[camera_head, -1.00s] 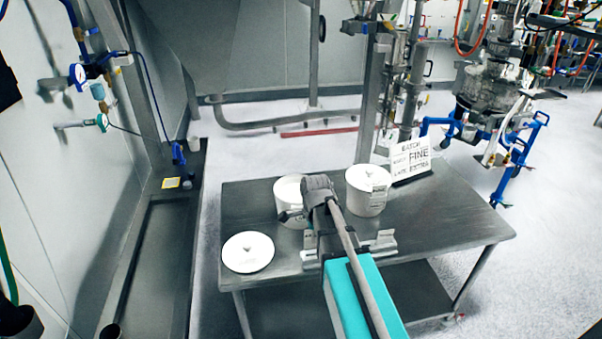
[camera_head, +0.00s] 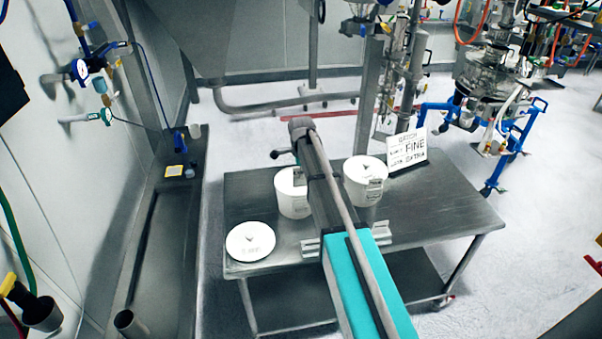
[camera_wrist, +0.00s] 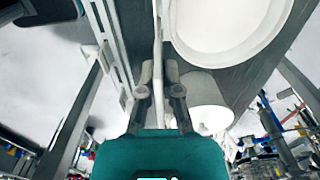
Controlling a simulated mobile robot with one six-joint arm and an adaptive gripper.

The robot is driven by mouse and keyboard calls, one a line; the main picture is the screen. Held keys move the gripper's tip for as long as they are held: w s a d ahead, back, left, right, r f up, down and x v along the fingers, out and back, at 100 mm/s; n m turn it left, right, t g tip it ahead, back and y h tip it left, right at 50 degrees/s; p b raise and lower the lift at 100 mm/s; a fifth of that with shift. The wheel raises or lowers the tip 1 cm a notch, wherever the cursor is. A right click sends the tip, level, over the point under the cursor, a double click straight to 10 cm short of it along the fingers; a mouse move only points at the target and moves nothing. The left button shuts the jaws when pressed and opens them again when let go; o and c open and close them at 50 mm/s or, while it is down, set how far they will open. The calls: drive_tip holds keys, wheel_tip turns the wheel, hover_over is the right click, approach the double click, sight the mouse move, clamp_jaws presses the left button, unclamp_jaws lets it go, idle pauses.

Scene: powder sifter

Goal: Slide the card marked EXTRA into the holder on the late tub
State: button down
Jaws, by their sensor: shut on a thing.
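My gripper (camera_wrist: 160,88) is shut on a thin white card (camera_wrist: 158,45), seen nearly edge-on in the wrist view. Its marking cannot be read. In the head view my arm hides the gripper and card. Which is the late tub cannot be told. In the wrist view two white round shapes, a large one (camera_wrist: 225,25) and a smaller one (camera_wrist: 205,100), lie right of the card.
A white round lid or plate (camera_head: 250,241) lies at the table's (camera_head: 440,216) front left. A metal rail (camera_head: 372,237) lies near the front edge, partly behind my arm. The table's right side is clear.

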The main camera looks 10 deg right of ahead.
drive_tip(key=shift+f, duration=0.25)
drive_tip(key=shift+f+b, duration=4.15)
drive_tip(key=shift+b, duration=0.3)
drive_tip(key=shift+f+b, duration=1)
drive_tip(key=shift+f, duration=0.05)
drive_tip(key=c, duration=0.7)
unclamp_jaws()
drive_tip(key=shift+r, duration=0.2)
